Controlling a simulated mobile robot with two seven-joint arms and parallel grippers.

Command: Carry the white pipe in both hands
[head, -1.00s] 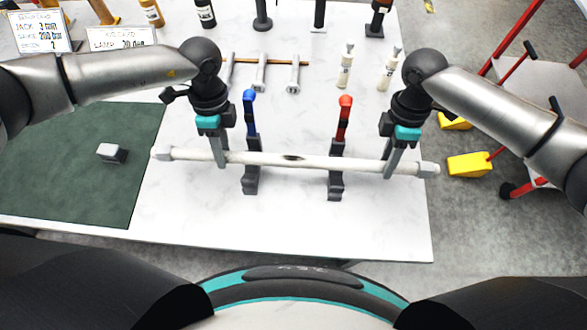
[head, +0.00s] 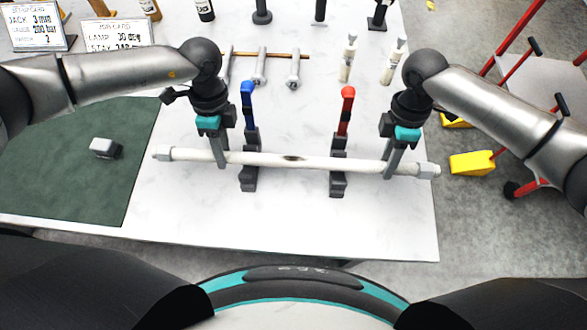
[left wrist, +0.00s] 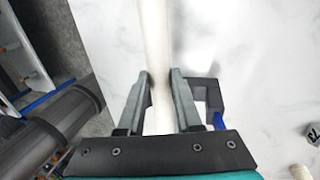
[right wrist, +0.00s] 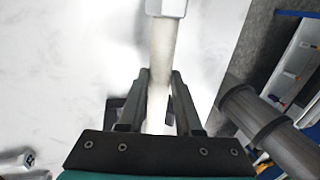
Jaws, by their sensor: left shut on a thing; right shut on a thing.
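The white pipe (head: 310,162) lies crosswise in the head view, nearly level, with pale hex fittings at both ends and a dark mark near its middle. My left gripper (head: 222,162) is shut on it near the left end; the pipe also runs between the fingers in the left wrist view (left wrist: 155,50). My right gripper (head: 388,170) is shut on it near the right end; an end fitting shows beyond the fingers in the right wrist view (right wrist: 166,8). The pipe passes in front of a blue-handled stand (head: 249,181) and a red-handled stand (head: 339,182); I cannot tell whether it touches them.
A red-framed cart (head: 530,110) and yellow chock (head: 472,163) are at right.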

